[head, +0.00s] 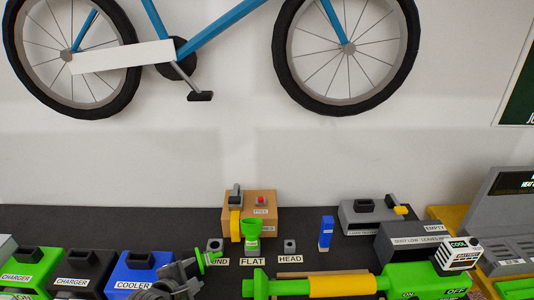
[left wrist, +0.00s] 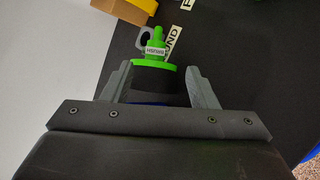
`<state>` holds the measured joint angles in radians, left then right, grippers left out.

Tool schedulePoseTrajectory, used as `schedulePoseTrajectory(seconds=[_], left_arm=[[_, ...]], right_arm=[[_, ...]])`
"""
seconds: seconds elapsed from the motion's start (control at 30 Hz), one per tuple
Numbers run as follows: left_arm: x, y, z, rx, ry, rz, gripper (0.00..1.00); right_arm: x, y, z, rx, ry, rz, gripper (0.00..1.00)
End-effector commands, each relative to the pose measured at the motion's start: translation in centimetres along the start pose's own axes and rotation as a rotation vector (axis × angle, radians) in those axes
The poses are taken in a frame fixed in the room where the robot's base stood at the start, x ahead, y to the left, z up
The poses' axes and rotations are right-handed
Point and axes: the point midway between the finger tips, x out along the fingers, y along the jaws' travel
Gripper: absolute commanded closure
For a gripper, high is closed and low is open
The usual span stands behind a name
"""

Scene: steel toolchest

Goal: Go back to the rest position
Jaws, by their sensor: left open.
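My left gripper (head: 190,270) is low in the head view, at the front of the dark bench. In the left wrist view, its two grey fingers (left wrist: 160,88) stand apart, open. A green-tipped piece with a label that seems to read BRUSH (left wrist: 155,48) lies between and just beyond the fingers. Its dark lower part is partly hidden by the gripper. The green piece also shows beside the gripper in the head view (head: 209,258). I cannot tell whether a finger touches it. My right gripper is not in view.
A green funnel-shaped piece (head: 252,232) stands at the FLAT label, before a wooden box (head: 263,200). Chargers (head: 32,268) and a blue cooler (head: 135,272) are at left. A green-and-yellow blower (head: 340,286) lies at right. A blue bicycle (head: 215,35) hangs on the wall.

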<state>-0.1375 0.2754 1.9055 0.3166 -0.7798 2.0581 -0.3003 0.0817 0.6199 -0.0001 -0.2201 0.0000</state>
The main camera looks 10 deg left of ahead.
Motion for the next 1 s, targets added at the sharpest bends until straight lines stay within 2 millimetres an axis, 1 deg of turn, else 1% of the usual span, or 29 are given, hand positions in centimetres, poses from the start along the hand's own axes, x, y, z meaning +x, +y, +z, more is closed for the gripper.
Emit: schedulePoseTrajectory(seconds=[0.07, 0.13, 0.27, 0.4, 0.57, 0.7, 0.9, 1.0], left_arm=[[-0.2, -0.3, -0.1, 0.028, 0.005, -0.008, 0.47], [-0.7, -0.9, -0.2, 0.091, 0.017, -0.025, 0.47], [-2.6, -2.8, -0.7, 0.313, 0.051, -0.087, 0.47], [-5.3, -5.1, -1.5, 0.616, 0.081, -0.184, 0.47], [-8.6, -7.5, -2.3, 0.953, 0.087, -0.310, 0.47], [-11.8, -9.3, -3.1, 1.239, 0.067, -0.432, 0.47], [-16.2, -11.3, -4.0, 1.586, -0.005, -0.601, 0.47], [-18.0, -11.9, -4.3, 1.712, -0.049, -0.668, 0.47]], right_arm=[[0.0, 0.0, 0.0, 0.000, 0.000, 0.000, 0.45], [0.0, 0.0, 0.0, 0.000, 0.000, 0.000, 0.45], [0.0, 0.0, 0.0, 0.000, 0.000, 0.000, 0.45], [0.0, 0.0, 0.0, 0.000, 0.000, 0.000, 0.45], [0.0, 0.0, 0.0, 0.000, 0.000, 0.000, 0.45], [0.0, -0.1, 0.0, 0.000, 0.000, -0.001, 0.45], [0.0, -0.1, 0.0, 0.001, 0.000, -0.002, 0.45], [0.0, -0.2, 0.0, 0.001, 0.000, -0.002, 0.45]])
